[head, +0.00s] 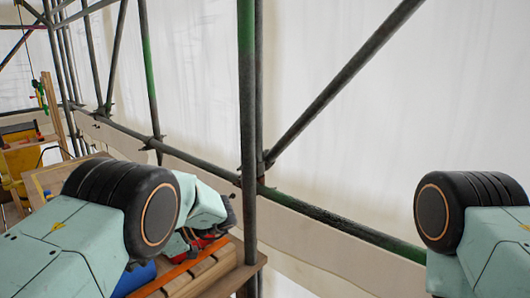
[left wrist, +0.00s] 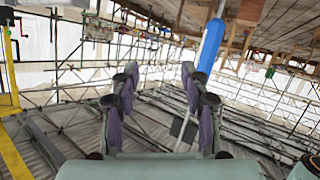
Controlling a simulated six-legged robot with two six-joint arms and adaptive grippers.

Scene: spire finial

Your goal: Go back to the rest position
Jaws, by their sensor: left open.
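My left gripper (left wrist: 160,82) shows in the left wrist view with its two purple-grey fingers wide apart. Nothing is between them. In the head view my left arm comes in from the lower left and reaches over the wooden planks, and its own links mostly hide the gripper. My right arm shows only as a joint and a link at the right edge of the head view. The right gripper is out of the picture.
Scaffold tubes (head: 247,120) stand close in front, with a white sheet (head: 330,60) behind. Wooden planks (head: 205,275) lie below my left arm. A yellow item (head: 20,160) stands at far left. A blue cylinder (left wrist: 211,45) shows beyond the fingers.

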